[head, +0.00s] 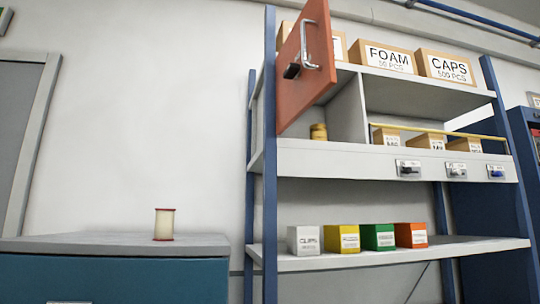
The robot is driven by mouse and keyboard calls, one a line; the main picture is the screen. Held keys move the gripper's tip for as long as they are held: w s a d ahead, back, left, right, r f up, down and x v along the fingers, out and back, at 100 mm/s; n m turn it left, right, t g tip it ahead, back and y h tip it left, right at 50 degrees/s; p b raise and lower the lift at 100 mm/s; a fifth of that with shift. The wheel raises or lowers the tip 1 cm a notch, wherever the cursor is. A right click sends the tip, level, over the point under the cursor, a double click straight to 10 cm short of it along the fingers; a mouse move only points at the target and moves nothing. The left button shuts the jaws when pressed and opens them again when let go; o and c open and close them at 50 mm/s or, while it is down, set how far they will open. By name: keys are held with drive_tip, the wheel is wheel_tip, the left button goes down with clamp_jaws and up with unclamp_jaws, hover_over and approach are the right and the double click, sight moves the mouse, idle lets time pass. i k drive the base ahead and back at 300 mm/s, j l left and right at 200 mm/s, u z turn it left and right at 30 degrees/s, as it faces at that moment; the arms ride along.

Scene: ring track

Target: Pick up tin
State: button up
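A small yellow-brown round object (318,132), which looks like a tin, stands in the left compartment of the shelf unit, just right of an open orange-red door (306,64) with a grey handle. The door's edge is close to it. A cream cylinder with red rims (164,224), like a spool, stands upright on the grey top of a blue cabinet at the lower left. I cannot tell for sure which of the two is the tin. My gripper is not in view.
The shelf unit has blue posts (270,160). Its lower shelf (390,257) holds several small coloured boxes. Labelled cartons (386,58) stand on top. A yellow rail (420,130) runs before the right compartment's boxes. The cabinet top (90,243) is otherwise clear.

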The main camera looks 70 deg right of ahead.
sight(318, 130)
drive_tip(key=k+l, duration=0.1)
drive_tip(key=l, duration=0.45)
drive_tip(key=k+l+z, duration=0.1)
drive_tip(key=l, duration=0.45)
drive_tip(key=k+l, duration=0.1)
drive_tip(key=l, duration=0.45)
drive_tip(key=z, duration=0.05)
